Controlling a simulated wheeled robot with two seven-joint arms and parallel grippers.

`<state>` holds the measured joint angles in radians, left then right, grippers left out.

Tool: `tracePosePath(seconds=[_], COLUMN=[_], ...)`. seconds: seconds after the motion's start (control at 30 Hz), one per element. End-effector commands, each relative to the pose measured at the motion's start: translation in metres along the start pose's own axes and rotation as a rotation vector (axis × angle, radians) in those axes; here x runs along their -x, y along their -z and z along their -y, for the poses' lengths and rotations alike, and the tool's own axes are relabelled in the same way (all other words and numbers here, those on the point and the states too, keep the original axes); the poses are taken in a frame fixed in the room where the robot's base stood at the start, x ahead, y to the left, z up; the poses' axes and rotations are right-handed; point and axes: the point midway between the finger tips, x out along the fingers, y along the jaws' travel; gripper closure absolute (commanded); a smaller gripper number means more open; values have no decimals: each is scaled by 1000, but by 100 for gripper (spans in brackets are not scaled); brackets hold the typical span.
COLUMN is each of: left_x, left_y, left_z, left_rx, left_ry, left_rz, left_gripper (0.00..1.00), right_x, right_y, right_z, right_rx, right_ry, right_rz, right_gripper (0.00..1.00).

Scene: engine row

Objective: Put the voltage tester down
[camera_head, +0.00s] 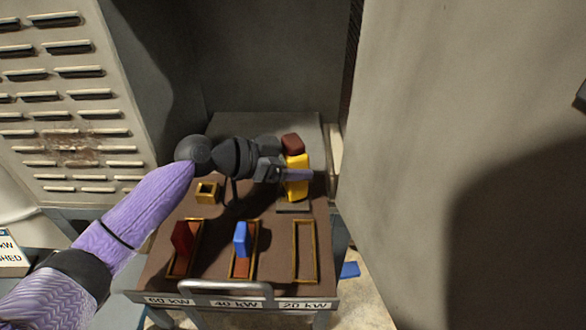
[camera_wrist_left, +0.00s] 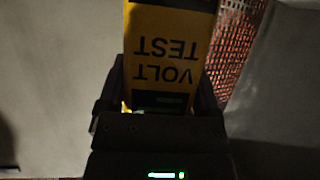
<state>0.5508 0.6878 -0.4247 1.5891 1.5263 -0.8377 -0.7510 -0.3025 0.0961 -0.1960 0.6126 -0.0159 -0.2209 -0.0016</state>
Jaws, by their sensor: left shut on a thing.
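The voltage tester is a yellow block (camera_head: 297,177) with a dark red top, over the back right of the brown cart top. In the left wrist view the tester (camera_wrist_left: 168,45) shows the words "VOLT TEST" upside down and a dark display. My left gripper (camera_head: 298,175) is shut on it, with a finger on either side in the wrist view. A flat grey-tan pad (camera_head: 292,207) shows just below the tester in the head view. I cannot tell whether the tester touches the pad or the cart. My right gripper is not in view.
The cart (camera_head: 215,225) has framed slots labelled 60 kW, 40 kW and 20 kW. A red piece (camera_head: 182,238) and a blue piece (camera_head: 241,240) stand in two; the 20 kW slot (camera_head: 304,250) is empty. A small yellow square holder (camera_head: 207,191) stands left. Grey cabinet walls flank the cart.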

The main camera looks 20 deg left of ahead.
Motion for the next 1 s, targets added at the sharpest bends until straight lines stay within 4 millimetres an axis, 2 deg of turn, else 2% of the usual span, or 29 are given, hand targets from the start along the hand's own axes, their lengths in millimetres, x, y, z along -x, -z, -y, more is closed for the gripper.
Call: tracePosePath(seconds=[0.07, 0.4, 0.43, 0.5, 0.77, 1.0], left_x=[-3, -4, -4, -4, 0, 51], left_y=[-6, -10, -9, -9, -3, -8], left_z=[0, 0, 0, 0, 0, 0], left_rx=[0, -2, -1, -1, -2, -4], left_ry=[1, 1, 1, 1, 1, 2], left_rz=[-2, -2, -1, -1, -1, 3], left_gripper=[92, 92, 12, 0, 0, 0], right_x=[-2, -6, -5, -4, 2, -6], right_y=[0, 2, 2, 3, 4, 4], right_z=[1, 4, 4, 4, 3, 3], right_rx=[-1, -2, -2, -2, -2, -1], right_ry=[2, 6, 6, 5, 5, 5], right_rz=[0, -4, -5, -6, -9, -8], right_gripper=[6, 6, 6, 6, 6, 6])
